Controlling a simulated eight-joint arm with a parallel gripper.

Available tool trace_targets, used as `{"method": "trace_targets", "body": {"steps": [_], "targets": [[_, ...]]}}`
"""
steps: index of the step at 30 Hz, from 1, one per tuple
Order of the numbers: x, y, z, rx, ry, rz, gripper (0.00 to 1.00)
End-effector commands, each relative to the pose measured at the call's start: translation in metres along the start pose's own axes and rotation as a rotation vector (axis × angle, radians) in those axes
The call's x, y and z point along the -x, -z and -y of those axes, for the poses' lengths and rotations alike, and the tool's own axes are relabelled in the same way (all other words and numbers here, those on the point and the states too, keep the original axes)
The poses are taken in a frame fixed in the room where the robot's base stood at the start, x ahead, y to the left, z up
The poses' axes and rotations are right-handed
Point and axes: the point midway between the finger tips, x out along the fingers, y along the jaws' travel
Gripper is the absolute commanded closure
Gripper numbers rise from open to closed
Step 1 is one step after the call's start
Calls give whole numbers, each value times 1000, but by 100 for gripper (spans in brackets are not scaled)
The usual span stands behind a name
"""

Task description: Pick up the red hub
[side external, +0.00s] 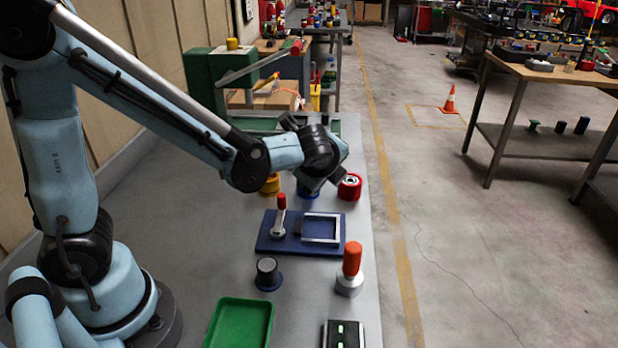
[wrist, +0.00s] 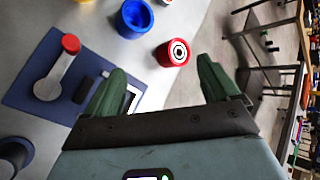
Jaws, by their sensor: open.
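The red hub (side external: 350,187) stands on the grey bench near its right edge in the side view. In the wrist view, the red hub (wrist: 173,53) shows a pale ring with a dark centre, beyond the fingertips. My gripper (wrist: 160,67) is open, with its two green fingers spread wide and nothing between them. In the side view, my gripper (side external: 332,181) is just left of the red hub and partly overlaps other parts there. It is apart from the hub in the wrist view.
A blue hub (wrist: 134,18) stands beside the red one, and a yellow hub (side external: 270,184) farther left. A blue plate (side external: 264,243) with a red-tipped lever lies nearer, then an orange-handled piece (side external: 352,260), a dark knob (side external: 267,270) and a green tray (side external: 238,322). The bench edge is close right.

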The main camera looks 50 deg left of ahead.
Motion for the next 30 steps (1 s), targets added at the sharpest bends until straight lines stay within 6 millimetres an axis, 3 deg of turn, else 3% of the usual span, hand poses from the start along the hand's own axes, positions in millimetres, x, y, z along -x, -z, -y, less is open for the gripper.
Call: {"method": "trace_targets", "body": {"steps": [9, 15, 20, 30], "targets": [[-38, 44, 10, -621, 87, 231, 12], [-48, 60, 6, -862, 101, 348, 12], [-54, 63, 5, -929, 101, 384, 12], [-99, 49, 17, -930, 99, 385, 12]]}}
